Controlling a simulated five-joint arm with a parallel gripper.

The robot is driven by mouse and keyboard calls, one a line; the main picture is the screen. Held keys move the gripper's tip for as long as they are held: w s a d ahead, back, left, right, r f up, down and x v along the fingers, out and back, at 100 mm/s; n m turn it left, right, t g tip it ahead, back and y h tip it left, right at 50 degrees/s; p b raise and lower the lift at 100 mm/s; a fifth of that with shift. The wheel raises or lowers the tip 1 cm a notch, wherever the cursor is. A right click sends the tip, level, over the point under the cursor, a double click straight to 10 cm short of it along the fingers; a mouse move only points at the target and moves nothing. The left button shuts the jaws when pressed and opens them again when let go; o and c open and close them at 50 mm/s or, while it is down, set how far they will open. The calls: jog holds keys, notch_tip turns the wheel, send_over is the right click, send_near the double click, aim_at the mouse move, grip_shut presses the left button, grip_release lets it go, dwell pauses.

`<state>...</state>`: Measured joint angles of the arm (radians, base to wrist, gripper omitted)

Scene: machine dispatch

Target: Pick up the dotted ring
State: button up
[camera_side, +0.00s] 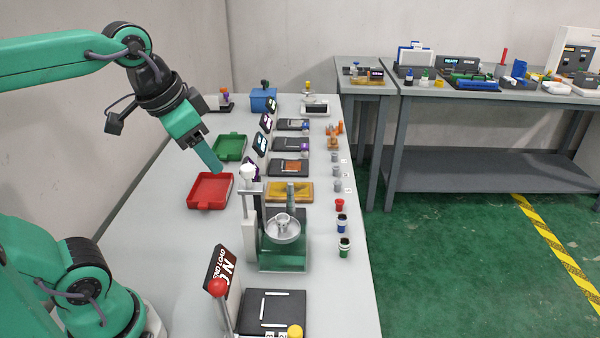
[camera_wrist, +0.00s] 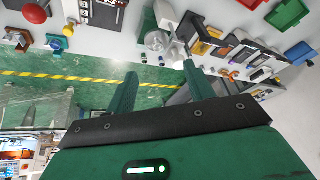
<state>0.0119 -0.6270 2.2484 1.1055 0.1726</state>
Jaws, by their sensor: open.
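I cannot make out a ring with dots in either view. A small silver ring-shaped piece (camera_side: 283,219) sits on a round metal dish (camera_side: 282,235) of the press-like stand in the side view. Small orange pieces (camera_side: 333,141) lie farther back near the table's right edge; their shape is too small to tell. They also show in the wrist view (camera_wrist: 230,73). My gripper (camera_side: 216,168) points down above the table, near the red tray. In the wrist view my gripper (camera_wrist: 160,72) has its two fingers apart with nothing between them.
A red tray (camera_side: 193,204) and a green tray (camera_side: 217,158) are at the left of the table. The green-based stand (camera_side: 249,235), dark screens and black pads fill the middle. Small jars (camera_side: 344,252) line the right edge. A red-knobbed lever (camera_side: 218,288) stands in front.

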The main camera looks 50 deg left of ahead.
aim_at(282, 220)
jog(key=shift+w+d+f+m+g, duration=0.25)
jog(key=shift+w+d+m+g, duration=0.7)
jog(key=shift+w+m, duration=2.2)
jog(key=shift+w+d+f+m+g, duration=0.35)
jog(key=shift+w+m+g, duration=1.1)
jog(key=shift+w+m, duration=1.7)
jog(key=shift+n, duration=0.6)
jog(key=shift+w+f, duration=0.3)
jog(key=shift+f, duration=2.85)
jog(key=shift+w+f, duration=0.25)
jog(key=shift+f, duration=2.9)
jog(key=shift+w+f, duration=0.3)
jog(key=shift+f, duration=2.85)
jog(key=c, duration=1.1)
jog(key=shift+r, duration=0.15)
jog(key=shift+r, duration=0.5)
notch_tip(282, 220, up, 3)
jog(key=shift+d+r, duration=0.15)
jog(key=s+d+r, duration=0.2)
jog(key=d, duration=0.1)
jog(key=s+d+r, duration=0.2)
jog(key=d, duration=0.1)
jog(key=s+d+r, duration=0.2)
jog(key=d, duration=0.1)
jog(key=shift+s+d+r, duration=0.1)
jog(key=shift+s+r, duration=0.15)
jog(key=shift+s, duration=0.1)
